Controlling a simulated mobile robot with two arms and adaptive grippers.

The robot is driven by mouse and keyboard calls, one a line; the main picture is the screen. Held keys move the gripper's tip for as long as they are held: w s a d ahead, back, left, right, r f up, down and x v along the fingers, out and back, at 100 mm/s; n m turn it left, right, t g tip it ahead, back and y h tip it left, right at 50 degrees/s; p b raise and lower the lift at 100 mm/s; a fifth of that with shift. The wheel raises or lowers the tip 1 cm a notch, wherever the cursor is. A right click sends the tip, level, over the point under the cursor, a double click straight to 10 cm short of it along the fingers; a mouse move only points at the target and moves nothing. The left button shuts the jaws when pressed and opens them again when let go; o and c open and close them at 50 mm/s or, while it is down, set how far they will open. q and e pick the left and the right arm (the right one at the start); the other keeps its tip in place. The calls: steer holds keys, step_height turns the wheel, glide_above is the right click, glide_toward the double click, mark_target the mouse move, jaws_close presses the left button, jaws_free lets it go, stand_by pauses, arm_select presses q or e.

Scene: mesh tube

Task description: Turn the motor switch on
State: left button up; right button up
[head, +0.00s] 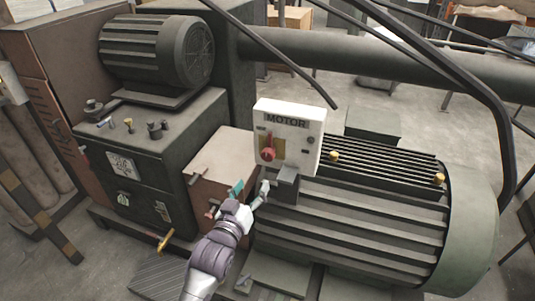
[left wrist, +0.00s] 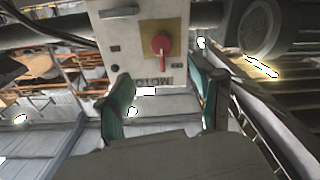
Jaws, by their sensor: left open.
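The motor switch is a red rotary knob (head: 268,154) on a yellowish plate, on the front of a white box (head: 312,145) labelled MOTOR. Its narrow handle points up in the head view. In the left wrist view the box (left wrist: 98,62) appears upside down, with the red knob (left wrist: 161,43) near the top centre. My left gripper (head: 251,188) is open, below and in front of the box, apart from the knob. Its two teal fingers (left wrist: 165,95) are spread with nothing between them. My right gripper is not in view.
A large ribbed motor (head: 345,215) lies right of and below the box. A grey block (head: 286,185) sits just under the box, close to my gripper. A dark cabinet (head: 140,175) with a smaller motor (head: 150,48) stands left. A dark bar (head: 275,52) slants above the box.

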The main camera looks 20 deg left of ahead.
arm_select(q)
steer(key=p, duration=0.1)
glide_toward(267, 159)
steer(key=w, duration=0.2)
steer(key=w+p, duration=0.1)
steer(key=w, duration=0.8)
steer(key=shift+d+p, duration=0.15)
steer(key=shift+p, duration=0.15)
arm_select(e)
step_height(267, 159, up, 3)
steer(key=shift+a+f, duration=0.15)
arm_select(q)
steer(key=shift+s, duration=0.1)
steer(key=c, duration=1.2)
steer(key=shift+o, duration=0.2)
